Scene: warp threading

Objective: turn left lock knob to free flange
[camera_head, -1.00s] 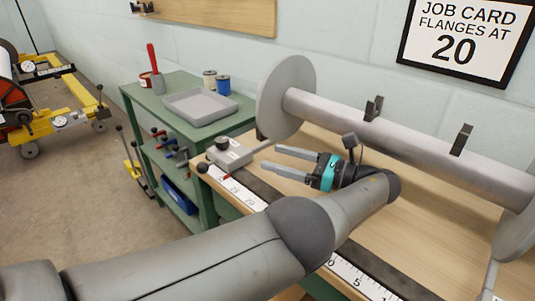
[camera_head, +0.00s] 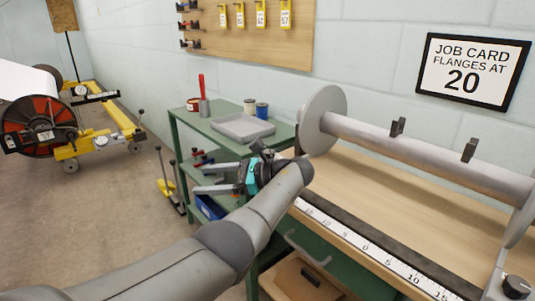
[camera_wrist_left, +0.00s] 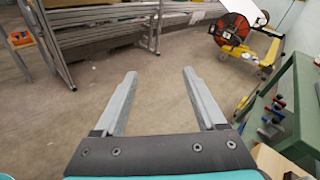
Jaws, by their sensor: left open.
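My left gripper (camera_head: 203,179) is open and empty. It points left, past the end of the bench and in front of the green cart. In the left wrist view, its two fingers (camera_wrist_left: 159,76) are spread over bare floor. The left flange (camera_head: 319,118) is a grey disc on the beam (camera_head: 430,155), behind and right of the gripper. The left lock knob cannot be seen; my arm covers the bench's left end. A black knob (camera_head: 515,287) shows at the right end by the right flange (camera_head: 521,222). My right gripper is out of view.
A green cart (camera_head: 178,122) holds a grey tray (camera_head: 243,128) and cans, close behind the gripper. A ruler (camera_head: 365,259) runs along the bench front. The job card (camera_head: 473,70) reads flanges at 20. Open floor (camera_head: 110,205) lies at left.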

